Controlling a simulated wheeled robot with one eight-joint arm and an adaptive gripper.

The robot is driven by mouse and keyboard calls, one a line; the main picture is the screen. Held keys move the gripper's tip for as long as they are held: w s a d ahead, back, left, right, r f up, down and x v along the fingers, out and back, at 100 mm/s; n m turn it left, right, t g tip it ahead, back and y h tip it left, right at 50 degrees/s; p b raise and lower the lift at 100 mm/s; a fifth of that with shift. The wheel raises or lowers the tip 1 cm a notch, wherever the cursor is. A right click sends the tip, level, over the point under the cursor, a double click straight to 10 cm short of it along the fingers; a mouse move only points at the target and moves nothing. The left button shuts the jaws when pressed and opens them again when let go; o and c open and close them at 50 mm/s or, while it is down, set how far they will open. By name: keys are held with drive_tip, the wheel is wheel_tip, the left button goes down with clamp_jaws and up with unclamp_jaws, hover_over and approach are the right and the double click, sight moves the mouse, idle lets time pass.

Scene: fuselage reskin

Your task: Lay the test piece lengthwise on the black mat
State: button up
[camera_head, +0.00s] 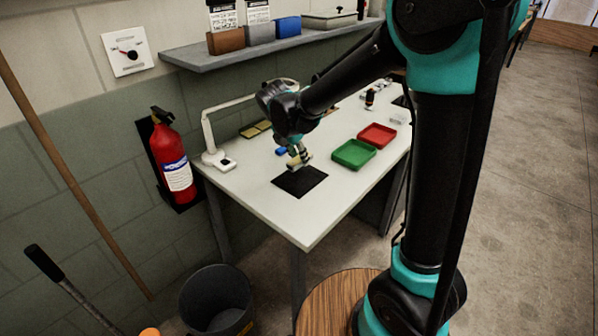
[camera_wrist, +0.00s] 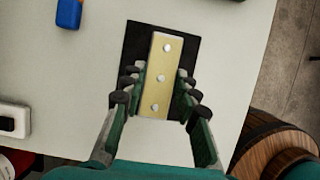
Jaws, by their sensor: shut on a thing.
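The test piece (camera_wrist: 162,58) is a pale yellow bar with three light round spots along its length. In the wrist view my gripper (camera_wrist: 157,86) has its fingers on both long sides of it and is shut on it. The black mat (camera_wrist: 138,45) lies behind the piece, whose long side runs roughly along the mat's longer side. In the head view my gripper (camera_head: 297,152) points down with the piece (camera_head: 299,161) at the far part of the mat (camera_head: 304,184). I cannot tell whether the piece touches the mat.
A green tray (camera_head: 353,154) and a red tray (camera_head: 377,136) stand right of the mat. A blue item (camera_head: 281,151) lies behind it. A white lamp (camera_head: 217,158) stands at the table's left. The white table (camera_head: 305,226) is clear in front of the mat.

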sight(302, 177)
drive_tip(key=shift+f, duration=3.05)
drive_tip(key=shift+f, duration=0.1)
drive_tip(key=o, duration=1.2)
drive_tip(key=shift+c, duration=0.2)
drive_tip(key=v, duration=1.2)
